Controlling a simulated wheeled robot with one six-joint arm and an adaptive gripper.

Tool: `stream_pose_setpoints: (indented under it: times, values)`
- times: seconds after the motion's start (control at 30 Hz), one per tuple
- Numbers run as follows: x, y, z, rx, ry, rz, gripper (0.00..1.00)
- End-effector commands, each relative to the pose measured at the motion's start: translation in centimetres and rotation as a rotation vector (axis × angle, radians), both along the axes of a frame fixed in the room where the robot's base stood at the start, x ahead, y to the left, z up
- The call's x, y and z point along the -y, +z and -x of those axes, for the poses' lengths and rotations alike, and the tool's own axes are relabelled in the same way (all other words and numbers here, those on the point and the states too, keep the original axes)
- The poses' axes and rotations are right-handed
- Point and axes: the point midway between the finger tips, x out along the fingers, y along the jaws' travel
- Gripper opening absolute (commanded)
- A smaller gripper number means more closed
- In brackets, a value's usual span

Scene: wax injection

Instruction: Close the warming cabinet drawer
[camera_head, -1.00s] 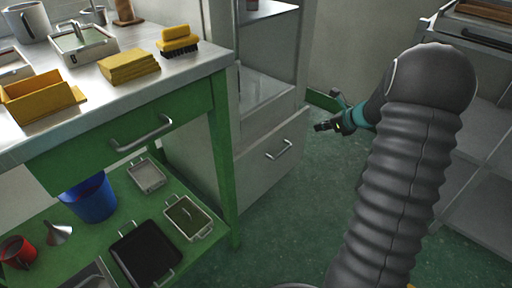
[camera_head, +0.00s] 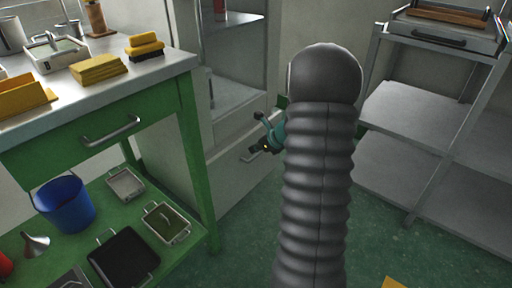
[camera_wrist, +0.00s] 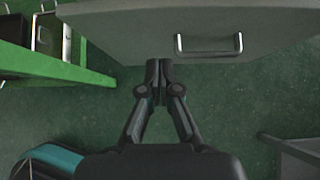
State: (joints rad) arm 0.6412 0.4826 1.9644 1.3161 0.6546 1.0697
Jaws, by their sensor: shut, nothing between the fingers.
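The warming cabinet (camera_head: 228,45) is grey and stands behind the green bench. Its drawer (camera_head: 233,187) is the plain grey front at the bottom; how far it stands out I cannot tell. In the wrist view the drawer front (camera_wrist: 130,30) fills the top, with a metal bar handle (camera_wrist: 208,52) right of my fingers. My gripper (camera_head: 255,151) is in front of the drawer face in the head view, partly hidden by my arm. In the wrist view my gripper (camera_wrist: 160,66) is shut and empty, its tips near the drawer's lower edge. Contact is unclear.
The green bench (camera_head: 190,130) stands close on the left, its lower shelf holding a blue bucket (camera_head: 65,203) and trays. A grey shelf rack (camera_head: 415,130) stands at the right.

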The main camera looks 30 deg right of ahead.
Motion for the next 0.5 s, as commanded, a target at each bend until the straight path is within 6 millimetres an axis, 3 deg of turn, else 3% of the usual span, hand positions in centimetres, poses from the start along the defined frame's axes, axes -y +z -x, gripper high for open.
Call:
stream_pose_setpoints:
  times: [0.27,0.5]
  values:
    - [-1.5,-3.9,-3.5,-0.001,0.006,-0.001,0.0]
    - [-2.5,-3.5,-6.4,0.001,0.005,0.002,0.0]
